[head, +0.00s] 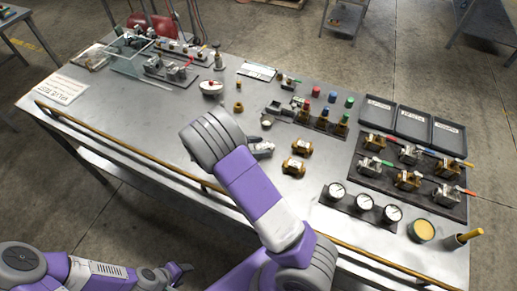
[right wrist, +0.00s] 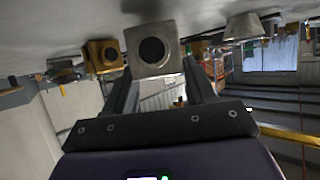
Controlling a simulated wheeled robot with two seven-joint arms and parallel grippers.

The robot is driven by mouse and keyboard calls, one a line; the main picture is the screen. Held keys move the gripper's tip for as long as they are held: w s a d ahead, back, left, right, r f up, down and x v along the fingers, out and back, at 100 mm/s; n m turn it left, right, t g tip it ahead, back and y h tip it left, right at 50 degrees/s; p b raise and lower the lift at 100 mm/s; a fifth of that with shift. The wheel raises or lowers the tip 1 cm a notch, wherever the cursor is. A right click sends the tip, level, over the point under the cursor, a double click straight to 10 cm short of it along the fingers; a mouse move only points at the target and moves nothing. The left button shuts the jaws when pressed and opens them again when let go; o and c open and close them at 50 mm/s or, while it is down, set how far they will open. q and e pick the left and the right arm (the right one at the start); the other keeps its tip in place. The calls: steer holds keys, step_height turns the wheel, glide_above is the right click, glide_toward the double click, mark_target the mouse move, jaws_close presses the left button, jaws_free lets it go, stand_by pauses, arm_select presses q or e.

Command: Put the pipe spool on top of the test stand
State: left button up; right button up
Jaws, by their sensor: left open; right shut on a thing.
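My right gripper (head: 265,149) is low over the middle of the table, partly hidden by its wrist. In the right wrist view it is shut on a grey metal block with a round bore (right wrist: 153,50). I cannot tell whether this block is the pipe spool. A small grey upright piece (head: 218,62) with a wider foot stands at the back of the table. A fixture with a clear shield (head: 128,62) stands at the far left; I cannot tell whether it is the test stand. My left gripper (head: 177,273) is open and empty, below the table's front edge.
Brass valve bodies (head: 302,146) lie right of my right gripper. Gauges (head: 363,201), a tray of valves (head: 437,200) and dark bins (head: 413,122) fill the right side. A rack with coloured caps (head: 325,125) stands behind. The table's left front (head: 130,115) is clear.

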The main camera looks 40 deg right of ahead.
steer(key=shift+f, duration=0.35)
steer(key=shift+f, duration=0.15)
steer(key=o, duration=1.4)
steer(key=shift+c, duration=0.2)
steer(key=shift+w+a+r, duration=0.1)
steer(key=shift+a+r, duration=0.1)
steer(key=shift+r, duration=0.05)
steer(key=p+v, duration=0.2)
steer(key=v, duration=0.9)
steer(key=shift+a, duration=0.25)
